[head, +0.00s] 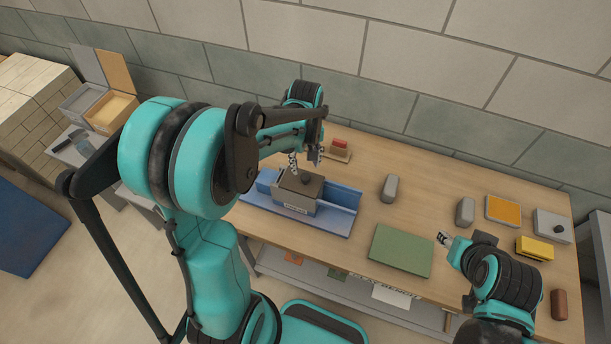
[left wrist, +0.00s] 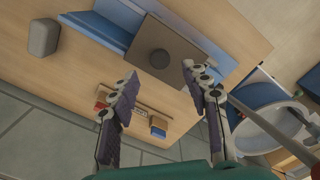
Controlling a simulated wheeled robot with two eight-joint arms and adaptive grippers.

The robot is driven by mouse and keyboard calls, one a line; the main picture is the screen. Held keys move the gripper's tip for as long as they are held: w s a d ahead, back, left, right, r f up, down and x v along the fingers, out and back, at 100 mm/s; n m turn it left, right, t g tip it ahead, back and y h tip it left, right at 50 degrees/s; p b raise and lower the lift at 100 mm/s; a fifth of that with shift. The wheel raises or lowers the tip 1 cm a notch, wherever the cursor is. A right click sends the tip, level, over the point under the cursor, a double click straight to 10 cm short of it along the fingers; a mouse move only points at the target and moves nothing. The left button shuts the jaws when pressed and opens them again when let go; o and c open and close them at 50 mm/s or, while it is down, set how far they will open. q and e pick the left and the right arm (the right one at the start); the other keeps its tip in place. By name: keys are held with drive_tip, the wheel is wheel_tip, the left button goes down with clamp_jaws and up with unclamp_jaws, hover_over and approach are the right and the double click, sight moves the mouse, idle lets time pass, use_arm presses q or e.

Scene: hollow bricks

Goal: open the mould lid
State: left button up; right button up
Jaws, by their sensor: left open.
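The mould (head: 296,206) is a grey box with a light label, standing in a blue angled holder (head: 343,197) on the wooden table. Its flat grey-brown lid (head: 290,182) lies on top, with a dark round knob (head: 306,181). The left wrist view shows the lid (left wrist: 185,50) and knob (left wrist: 159,58). My left gripper (head: 306,159) is just above the lid. In the left wrist view its open fingers (left wrist: 160,78) stand either side of the knob's line, with nothing between them. My right gripper (head: 443,238) is by the green mat's right edge, away from the mould; its jaw opening is unclear.
A small board with a red-topped item (head: 339,146) is behind the mould. The wall (head: 420,115) closes off the back.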

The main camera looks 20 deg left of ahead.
sight(306, 176)
use_arm(q)
wheel_tip(306, 176, down, 8)
drive_tip(key=shift+r+b, duration=0.25)
drive_tip(key=shift+b, duration=0.2)
drive_tip(key=shift+c, duration=0.3)
clamp_jaws()
